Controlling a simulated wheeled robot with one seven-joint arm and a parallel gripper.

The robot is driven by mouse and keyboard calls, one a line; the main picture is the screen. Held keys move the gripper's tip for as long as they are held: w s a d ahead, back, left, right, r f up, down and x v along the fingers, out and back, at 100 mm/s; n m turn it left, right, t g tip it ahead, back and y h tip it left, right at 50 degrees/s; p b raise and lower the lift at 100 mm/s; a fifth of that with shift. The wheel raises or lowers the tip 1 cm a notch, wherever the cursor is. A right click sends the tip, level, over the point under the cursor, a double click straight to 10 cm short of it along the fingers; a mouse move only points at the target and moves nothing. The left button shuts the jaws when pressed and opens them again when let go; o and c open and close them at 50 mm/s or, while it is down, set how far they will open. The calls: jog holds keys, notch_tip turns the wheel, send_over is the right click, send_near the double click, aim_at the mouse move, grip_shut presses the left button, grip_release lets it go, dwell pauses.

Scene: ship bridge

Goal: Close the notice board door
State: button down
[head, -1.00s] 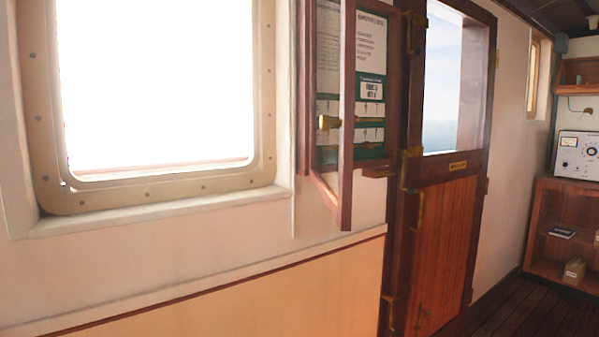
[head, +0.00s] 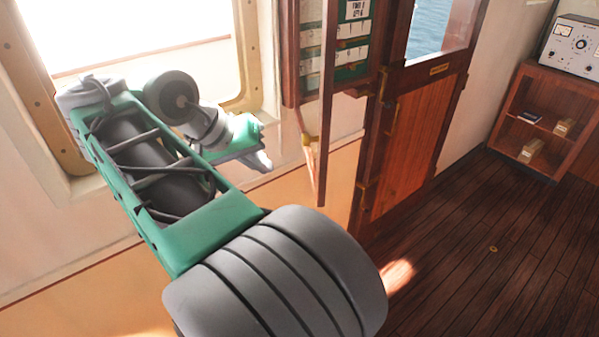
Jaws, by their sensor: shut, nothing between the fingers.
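The notice board door (head: 326,120) is a narrow wooden frame that stands swung out from the wall. I see it nearly edge-on in the head view, and its top is cut off. My gripper (head: 264,150) is shut and empty. In the picture it is left of the door and the knob, with a gap between; its distance in depth is hard to tell.
A window (head: 150,25) with a beige frame is behind my arm. A wooden cabin door (head: 405,130) stands right of the board. A shelf (head: 540,95) with a metal instrument (head: 580,45) is at the far right. The plank floor (head: 480,270) before it is clear.

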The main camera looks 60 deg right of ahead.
jog(key=s+d+f+b, duration=0.5)
jog(key=d+f+b, duration=0.1)
jog(key=d+b, duration=0.1)
jog(key=shift+f+b, duration=0.4)
jog(key=shift+b, duration=0.1)
